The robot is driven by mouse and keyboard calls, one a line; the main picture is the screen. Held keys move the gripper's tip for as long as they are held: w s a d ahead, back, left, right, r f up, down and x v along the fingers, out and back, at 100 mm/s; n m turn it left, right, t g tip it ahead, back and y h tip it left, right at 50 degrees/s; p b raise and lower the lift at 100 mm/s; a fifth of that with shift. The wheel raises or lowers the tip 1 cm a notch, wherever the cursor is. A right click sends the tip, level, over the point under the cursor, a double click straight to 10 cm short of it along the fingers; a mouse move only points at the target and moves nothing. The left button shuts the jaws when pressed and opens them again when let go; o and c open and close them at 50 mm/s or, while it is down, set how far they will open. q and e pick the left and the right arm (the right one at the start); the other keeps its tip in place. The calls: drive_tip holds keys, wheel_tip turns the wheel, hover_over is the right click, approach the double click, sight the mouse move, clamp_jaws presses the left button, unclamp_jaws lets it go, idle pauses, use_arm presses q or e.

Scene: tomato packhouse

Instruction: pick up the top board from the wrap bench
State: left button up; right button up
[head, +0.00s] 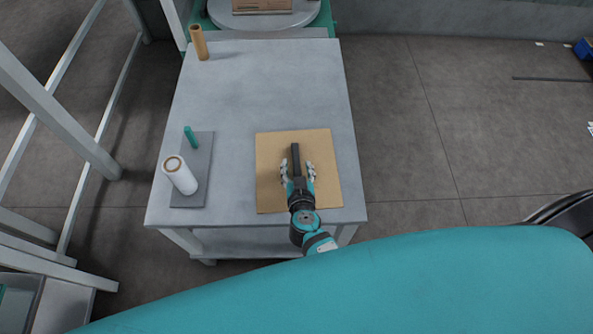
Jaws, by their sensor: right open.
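The top board (272,145) is a flat, square, brown sheet. It lies on the front right part of the grey wrap bench (262,88). From above I cannot tell how many boards lie under it. My right gripper (298,168) is above the board's middle, with its fingers spread to either side. A dark, narrow bar extends forward between the fingers; I cannot tell whether it is part of the gripper or its shadow. I cannot tell whether the fingers touch the board. The gripper hides part of the board's middle and front. My left gripper is not in view.
A grey plate (204,146) left of the board bears a white roll (180,176) and a teal peg (190,136). A brown tube (199,42) stands at the far left corner. A round turntable (264,20) with a brown box is behind. The bench's far half is mostly clear.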

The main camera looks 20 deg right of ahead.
drive_tip(key=shift+w+d+f, duration=0.15)
drive_tip(key=shift+w+f, duration=0.1)
drive_tip(key=shift+w, duration=0.4)
drive_tip(key=shift+r, duration=0.1)
clamp_jaws()
